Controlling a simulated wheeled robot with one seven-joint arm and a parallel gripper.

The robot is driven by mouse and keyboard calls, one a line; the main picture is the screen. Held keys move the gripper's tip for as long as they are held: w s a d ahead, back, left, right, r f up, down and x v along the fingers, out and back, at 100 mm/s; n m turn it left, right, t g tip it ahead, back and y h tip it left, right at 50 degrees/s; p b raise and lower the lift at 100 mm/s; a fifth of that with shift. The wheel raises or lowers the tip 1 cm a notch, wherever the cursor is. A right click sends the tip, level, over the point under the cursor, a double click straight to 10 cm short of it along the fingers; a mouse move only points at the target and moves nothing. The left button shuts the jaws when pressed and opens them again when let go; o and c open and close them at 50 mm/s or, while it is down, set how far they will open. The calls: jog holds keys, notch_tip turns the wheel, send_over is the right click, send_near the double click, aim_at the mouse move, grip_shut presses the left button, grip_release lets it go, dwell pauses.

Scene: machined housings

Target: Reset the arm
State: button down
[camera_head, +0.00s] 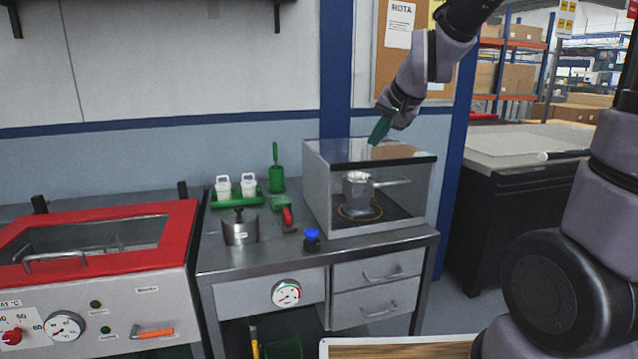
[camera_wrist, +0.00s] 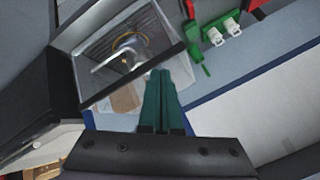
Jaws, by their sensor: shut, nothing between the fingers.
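My gripper (camera_head: 378,131) is raised at the upper right of the head view, above the clear-walled box (camera_head: 319,208) on the metal bench. Its green fingers point down and a little to the left. In the wrist view the green fingers (camera_wrist: 161,75) lie together, shut with nothing between them. The box also shows in the wrist view (camera_wrist: 92,73), just beyond the fingertips. I cannot tell the exact gap between the fingertips and the box. My arm reaches in from the top right.
Inside the box a metal pot (camera_head: 357,188) stands on a round plate. A red-framed machine (camera_head: 181,229) stands far left.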

jog(key=s+d+r, duration=0.3)
jog(key=s+d, duration=0.2)
jog(key=s, duration=0.4)
jog(key=s+d+r+h, duration=0.1)
jog(key=s+d+r, duration=0.3)
jog(key=s, duration=0.5)
jog(key=d, duration=0.2)
jog(key=shift+s+d+m+g, duration=0.2)
jog(key=shift+d+m+g, duration=0.1)
jog(key=shift+g, duration=0.1)
